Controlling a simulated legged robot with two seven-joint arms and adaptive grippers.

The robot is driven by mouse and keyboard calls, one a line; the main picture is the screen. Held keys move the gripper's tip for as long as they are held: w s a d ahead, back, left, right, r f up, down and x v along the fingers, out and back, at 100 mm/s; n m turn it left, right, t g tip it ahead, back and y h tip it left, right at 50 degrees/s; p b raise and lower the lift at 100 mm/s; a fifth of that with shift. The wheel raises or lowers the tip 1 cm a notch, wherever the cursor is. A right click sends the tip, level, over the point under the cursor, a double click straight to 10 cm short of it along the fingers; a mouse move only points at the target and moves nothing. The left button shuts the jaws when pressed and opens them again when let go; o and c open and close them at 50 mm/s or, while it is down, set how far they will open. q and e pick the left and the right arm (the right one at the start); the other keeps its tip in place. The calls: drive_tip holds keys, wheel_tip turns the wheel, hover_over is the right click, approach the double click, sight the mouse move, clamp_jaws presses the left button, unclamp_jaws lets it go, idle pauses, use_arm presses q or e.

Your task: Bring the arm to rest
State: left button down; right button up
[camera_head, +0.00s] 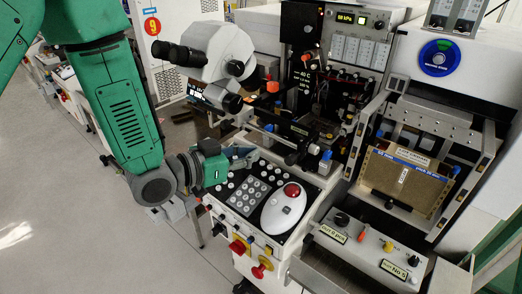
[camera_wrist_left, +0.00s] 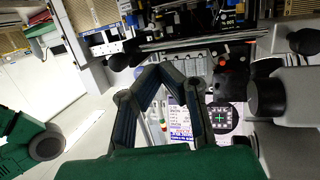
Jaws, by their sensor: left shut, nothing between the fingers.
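My left arm (camera_head: 125,115), green with grey joints, comes in from the left and bends down beside the machine. Its gripper (camera_head: 248,157) is over the back left of the control panel (camera_head: 222,196), below the microscope (camera_head: 212,55). In the left wrist view the two dark fingers (camera_wrist_left: 160,72) meet at their tips, with nothing between them. Whether the gripper touches the machine I cannot tell. My right gripper does not show in either view.
The panel carries a keypad (camera_head: 250,194), a white mouse-like controller (camera_head: 284,208) with a red ball, and red knobs (camera_head: 238,247) on its front. A brown board (camera_head: 404,182) stands in a frame at the right. Open grey floor (camera_head: 60,200) lies at the left.

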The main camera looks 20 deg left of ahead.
use_arm(q)
drive_tip(key=s+r, duration=0.2)
drive_tip(key=s, duration=0.3)
drive_tip(key=s+a+f+n+g+y+b, duration=0.1)
drive_tip(key=s+a+f+g+y, duration=0.15)
drive_tip(key=f, duration=0.55)
drive_tip(key=s+a+f+n+g+y+b, duration=0.1)
drive_tip(key=s+f+b, duration=0.15)
drive_tip(key=f, duration=0.45)
drive_tip(key=s+a+f+n+g+y+b, duration=0.1)
drive_tip(key=s+a+f+g+y, duration=0.15)
drive_tip(key=f, duration=0.55)
drive_tip(key=s+a+f+n+g+y+b, duration=0.3)
drive_tip(key=s+f+g, duration=0.3)
drive_tip(key=s+f, duration=0.9)
drive_tip(key=s+a, duration=0.1)
drive_tip(key=s, duration=0.2)
drive_tip(key=shift+a+n+y, duration=0.2)
drive_tip(key=shift+n+y, duration=0.1)
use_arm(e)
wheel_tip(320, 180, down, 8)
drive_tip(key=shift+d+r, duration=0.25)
use_arm(q)
drive_tip(key=shift+d+r, duration=0.1)
drive_tip(key=shift+w+d, duration=0.1)
drive_tip(key=shift+d, duration=0.2)
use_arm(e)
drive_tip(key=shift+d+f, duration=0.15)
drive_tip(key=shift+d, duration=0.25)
